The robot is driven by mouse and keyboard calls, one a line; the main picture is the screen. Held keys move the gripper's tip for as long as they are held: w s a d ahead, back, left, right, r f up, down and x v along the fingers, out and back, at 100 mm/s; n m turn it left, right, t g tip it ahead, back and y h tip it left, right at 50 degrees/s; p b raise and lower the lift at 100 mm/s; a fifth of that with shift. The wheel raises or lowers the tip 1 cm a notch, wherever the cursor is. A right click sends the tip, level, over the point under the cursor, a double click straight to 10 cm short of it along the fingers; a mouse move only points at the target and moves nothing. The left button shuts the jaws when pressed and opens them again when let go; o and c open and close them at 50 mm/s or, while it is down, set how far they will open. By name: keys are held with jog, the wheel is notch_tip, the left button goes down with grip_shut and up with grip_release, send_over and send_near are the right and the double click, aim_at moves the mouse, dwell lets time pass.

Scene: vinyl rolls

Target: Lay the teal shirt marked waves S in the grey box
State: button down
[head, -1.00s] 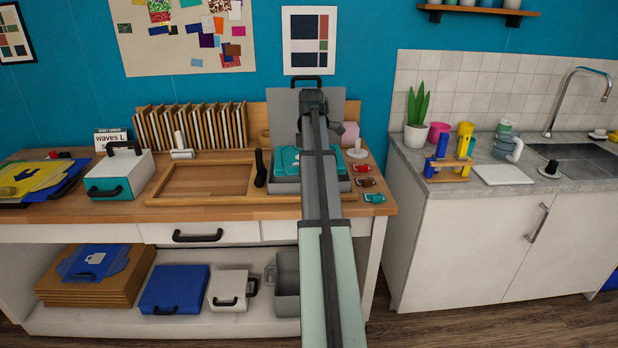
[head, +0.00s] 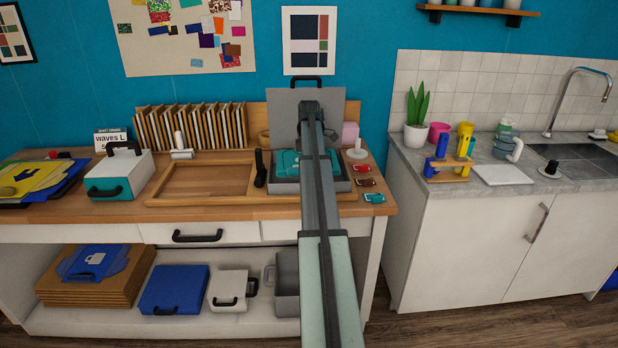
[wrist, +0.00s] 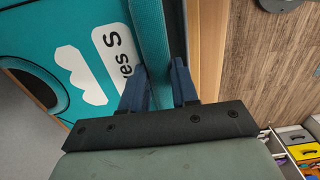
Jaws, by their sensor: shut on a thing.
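The teal shirt (wrist: 60,35) fills the left of the wrist view, with a white print and a label partly covered so that "es S" reads. In the head view the teal shirt (head: 287,163) lies on the grey platen of the press, partly behind my arm. My gripper (wrist: 158,78) is shut on a folded teal edge of the shirt, the dark blue fingers on either side of it. In the head view my arm hides the fingers. A grey open box (head: 287,283) stands on the lower shelf, its right side hidden by my arm.
The raised grey press plate (head: 290,105) stands behind the shirt. A wooden frame (head: 205,182) lies to its left, and small coloured tags (head: 367,182) lie to its right. A white-teal box (head: 118,175) sits further left. A gap separates the bench from the sink counter (head: 440,190).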

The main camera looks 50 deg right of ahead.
notch_tip(320, 180, down, 4)
jog(key=shift+f, duration=0.2)
jog(key=shift+w+d+f, duration=0.1)
jog(key=shift+d+f, duration=0.05)
jog(key=shift+f, duration=0.05)
jog(key=shift+f, duration=0.1)
jog(key=c, duration=1.1)
grip_release()
notch_tip(320, 180, up, 12)
jog(key=shift+r, duration=0.1)
